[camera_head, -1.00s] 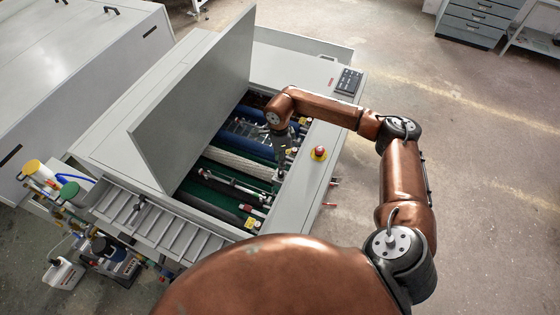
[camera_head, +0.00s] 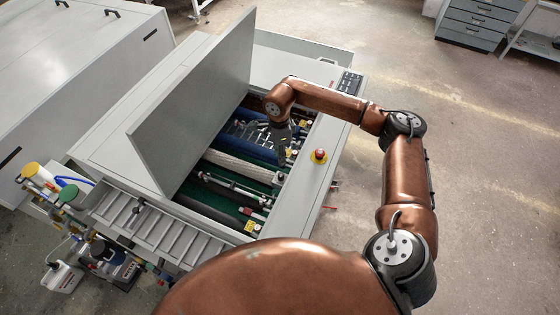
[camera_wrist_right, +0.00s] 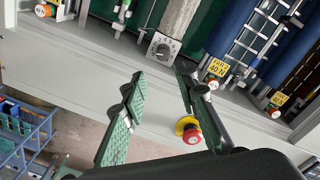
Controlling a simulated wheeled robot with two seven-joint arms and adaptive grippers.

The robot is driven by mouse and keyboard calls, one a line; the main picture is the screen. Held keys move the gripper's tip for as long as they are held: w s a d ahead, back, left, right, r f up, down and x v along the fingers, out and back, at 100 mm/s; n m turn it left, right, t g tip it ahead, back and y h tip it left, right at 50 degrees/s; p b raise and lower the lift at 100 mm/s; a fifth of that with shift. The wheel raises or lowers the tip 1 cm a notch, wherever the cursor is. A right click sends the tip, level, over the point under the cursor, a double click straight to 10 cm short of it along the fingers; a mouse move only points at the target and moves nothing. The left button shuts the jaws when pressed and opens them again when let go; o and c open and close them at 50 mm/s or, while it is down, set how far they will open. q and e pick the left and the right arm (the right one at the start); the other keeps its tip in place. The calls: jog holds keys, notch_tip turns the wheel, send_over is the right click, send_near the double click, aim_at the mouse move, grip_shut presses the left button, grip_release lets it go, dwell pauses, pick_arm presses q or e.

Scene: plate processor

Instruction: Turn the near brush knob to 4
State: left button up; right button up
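In the right wrist view a dial knob (camera_wrist_right: 162,48) sits on a pale square plate with small numbers, at the end of a light-grey roller. The number its pointer is on is too small to tell. My right gripper (camera_wrist_right: 160,75) is open and empty, its green-padded fingertips apart just below the dial in that view, not visibly touching it. In the head view the right gripper (camera_head: 283,158) hangs over the open machine, near its right inner edge; its fingers are small there. My left gripper is not in view.
A red emergency button (camera_head: 319,155) on a yellow base stands on the machine's right rim; it also shows in the wrist view (camera_wrist_right: 191,134). The raised lid (camera_head: 195,105) stands left of my arm.

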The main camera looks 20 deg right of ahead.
notch_tip(320, 180, up, 8)
jog(key=shift+w+f, duration=0.15)
jog(key=shift+f, duration=0.1)
jog(key=shift+a, duration=0.1)
jog(key=shift+c, duration=0.2)
